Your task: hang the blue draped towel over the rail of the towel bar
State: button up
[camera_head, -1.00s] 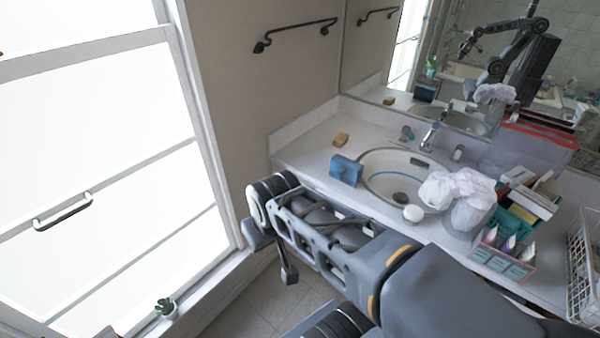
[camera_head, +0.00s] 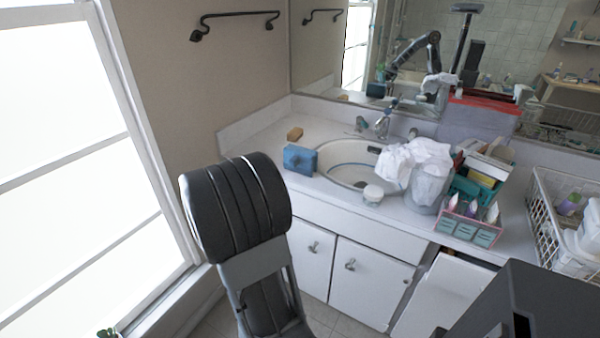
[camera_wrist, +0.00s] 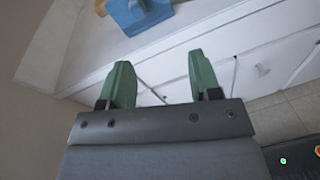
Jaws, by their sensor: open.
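The blue draped towel (camera_head: 300,159) sits on the counter at the left edge of the sink in the head view. It also shows at the top of the wrist view (camera_wrist: 140,12), beyond my fingertips and apart from them. The dark towel bar (camera_head: 237,15) is fixed to the beige wall above and to the left of the counter, and its rail is bare. My gripper (camera_wrist: 160,66) has its two green fingers spread with nothing between them. The gripper is not seen directly in the head view, where my arm link fills the lower left.
A sponge-like tan block (camera_head: 295,133) lies behind the towel. A window (camera_head: 60,150) is at left. White cabinets (camera_head: 365,275) stand below.

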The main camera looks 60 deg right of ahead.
aim_at(291, 165)
jog(key=d+n, duration=0.1)
jog(key=d, duration=0.2)
jog(key=w+d+f+n+t+h+b, duration=0.1)
jog(key=d, duration=0.3)
jog(key=w+d+f+n+t+h, duration=0.1)
jog(key=d+n, duration=0.1)
jog(key=d, duration=0.2)
jog(key=shift+d+f, duration=0.25)
jog(key=shift+d, duration=3)
grip_shut()
